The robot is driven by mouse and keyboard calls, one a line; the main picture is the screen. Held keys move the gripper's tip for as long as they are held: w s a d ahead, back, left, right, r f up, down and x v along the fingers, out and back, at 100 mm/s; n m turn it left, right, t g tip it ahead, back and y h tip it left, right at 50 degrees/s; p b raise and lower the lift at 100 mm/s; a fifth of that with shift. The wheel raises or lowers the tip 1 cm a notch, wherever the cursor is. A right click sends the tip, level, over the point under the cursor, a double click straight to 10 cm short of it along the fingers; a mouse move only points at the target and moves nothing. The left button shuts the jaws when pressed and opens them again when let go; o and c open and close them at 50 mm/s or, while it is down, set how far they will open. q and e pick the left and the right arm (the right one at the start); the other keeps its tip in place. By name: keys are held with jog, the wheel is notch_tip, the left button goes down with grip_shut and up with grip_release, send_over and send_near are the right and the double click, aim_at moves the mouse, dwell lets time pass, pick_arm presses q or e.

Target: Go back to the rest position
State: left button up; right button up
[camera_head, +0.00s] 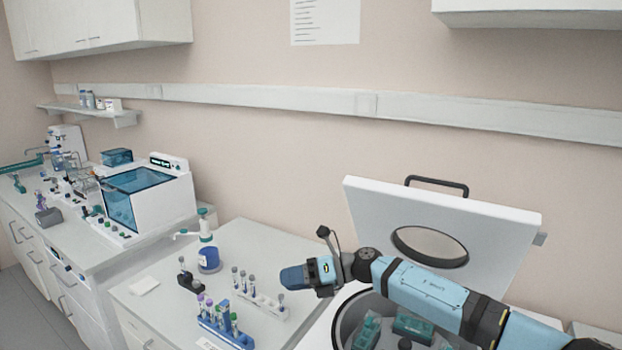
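My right gripper (294,278) is at the end of the light blue arm that comes in from the lower right. It points left, above the counter and just left of the open centrifuge (345,318). Its fingers are seen from the side, so their gap is hidden, and no tube clearly shows in it. My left gripper is not in view. A blue tube rack (226,333) with several tubes stands at the front of the counter. A white rack (262,304) with a few tubes is behind it, left of the gripper.
The centrifuge lid (490,225) stands raised behind my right arm. Teal tube holders (412,325) sit in the bowl. A small dark rack (190,282) and a blue-and-white device (208,259) stand on the counter (245,232). A glass-fronted machine (150,195) is farther left.

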jog(key=s+a+m+t+y, duration=0.15)
jog(key=s+m+t, duration=0.45)
jog(key=m+t, duration=0.75)
jog(key=s+d+f+m+g+h, duration=0.2)
jog(key=s+d+f+m+h, duration=0.7)
jog(key=d+m, duration=0.35)
jog(key=s+d+f+m+g+h, duration=0.1)
jog(key=s+d+f+m+h, duration=0.6)
jog(key=s+d+m, duration=0.5)
jog(key=s+d+f+m+g+h, duration=0.15)
jog(key=s+d+m+g, duration=0.4)
jog(key=s, duration=0.95)
jog(key=w+a+f+t+y, duration=0.1)
jog(key=w+a+f+t, duration=0.1)
jog(key=f, duration=0.5)
jog(key=w+a+f+n+t+y, duration=0.1)
jog(key=w+a+f+t+y, duration=0.1)
jog(key=f, duration=0.5)
jog(key=w+t, duration=0.1)
jog(key=t, duration=0.1)
jog(key=shift+w+f+t, duration=0.3)
jog(key=shift+w+f, duration=0.05)
